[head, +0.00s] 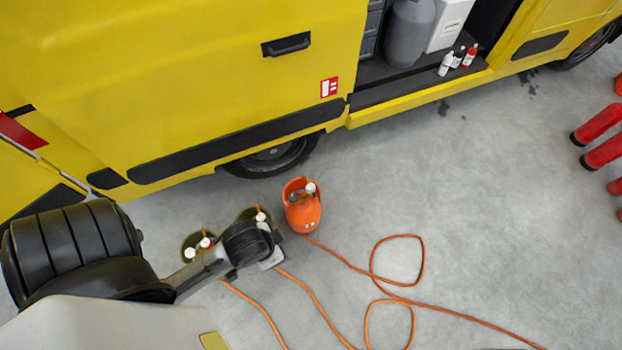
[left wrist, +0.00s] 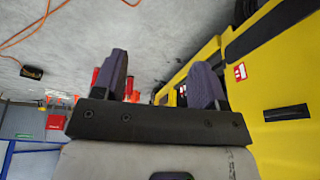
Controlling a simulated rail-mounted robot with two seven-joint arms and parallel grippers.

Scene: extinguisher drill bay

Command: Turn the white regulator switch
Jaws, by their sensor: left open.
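An orange gas cylinder (head: 303,216) stands on the floor with a white regulator switch (head: 310,187) on top. Two darker cylinders stand to its left, partly hidden by my left arm. One has a white switch (head: 260,216); the other has white knobs (head: 190,253) and a small red part. In the head view my left wrist is left of and nearer than the orange cylinder, apart from it. In the left wrist view my left gripper (left wrist: 161,75) is open, its two dark fingers apart with nothing between them. No switch is visible there. My right gripper is out of view.
A yellow van (head: 200,80) stands along the back, its open side bay holding a grey tank (head: 408,32) and small bottles. Orange hoses (head: 373,262) loop over the floor. Red extinguishers (head: 598,125) are at the far right.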

